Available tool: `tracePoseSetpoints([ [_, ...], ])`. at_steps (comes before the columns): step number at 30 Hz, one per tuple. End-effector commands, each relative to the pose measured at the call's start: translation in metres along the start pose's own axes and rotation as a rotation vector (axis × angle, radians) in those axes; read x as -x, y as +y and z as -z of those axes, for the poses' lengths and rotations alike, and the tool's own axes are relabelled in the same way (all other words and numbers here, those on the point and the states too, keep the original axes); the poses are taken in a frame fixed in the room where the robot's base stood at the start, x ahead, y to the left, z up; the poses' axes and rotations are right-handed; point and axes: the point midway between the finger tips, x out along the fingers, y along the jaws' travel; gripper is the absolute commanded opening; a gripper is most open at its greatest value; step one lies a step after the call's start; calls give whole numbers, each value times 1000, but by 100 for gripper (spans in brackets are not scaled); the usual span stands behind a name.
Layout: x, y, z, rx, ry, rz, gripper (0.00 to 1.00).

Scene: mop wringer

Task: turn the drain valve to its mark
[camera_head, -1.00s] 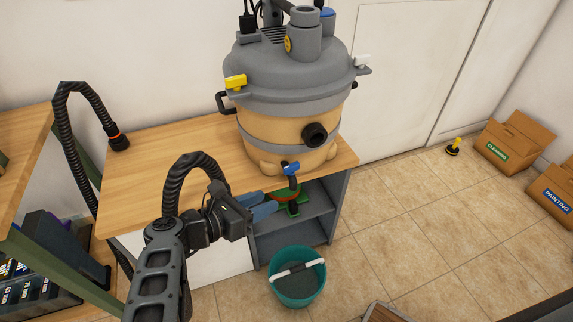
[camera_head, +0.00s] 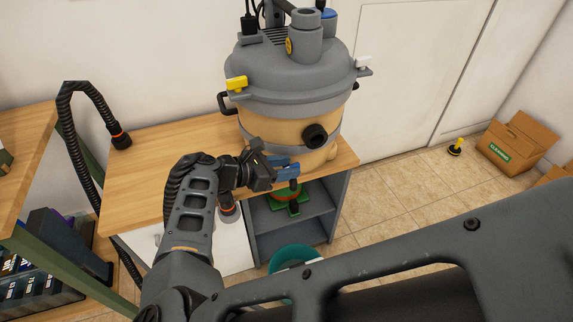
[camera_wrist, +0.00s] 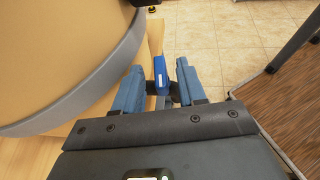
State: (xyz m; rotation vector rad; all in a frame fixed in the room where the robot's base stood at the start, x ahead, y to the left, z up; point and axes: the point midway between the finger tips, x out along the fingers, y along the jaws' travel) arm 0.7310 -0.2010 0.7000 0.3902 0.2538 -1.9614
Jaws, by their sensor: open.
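The drain valve's blue handle (camera_wrist: 161,74) shows in the wrist view between the two blue fingers of my gripper (camera_wrist: 158,88). The fingers are open, with a gap visible on each side of the handle. In the head view my gripper (camera_head: 287,170) is at the lower front of the tan tank (camera_head: 270,128), where the valve sits; the fingers hide most of the valve there. The dark spout end (camera_head: 293,186) shows just below the fingers. I cannot make out the valve's mark in either view.
The tank with its grey lid (camera_head: 290,75) stands on a wooden bench (camera_head: 170,150). A teal bucket (camera_head: 290,258) is on the floor below, partly hidden by my arm. A black hose (camera_head: 80,140) loops at the left. A cardboard box (camera_head: 520,143) stands at the right.

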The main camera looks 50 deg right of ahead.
Motion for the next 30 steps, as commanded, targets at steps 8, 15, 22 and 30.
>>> tracePoseSetpoints([
  [8,-6,0,0,0,1,-1,40],
  [15,-6,0,0,0,0,-1,26],
  [22,-6,0,0,0,0,-1,4],
  [30,-6,0,0,1,0,-4,0],
])
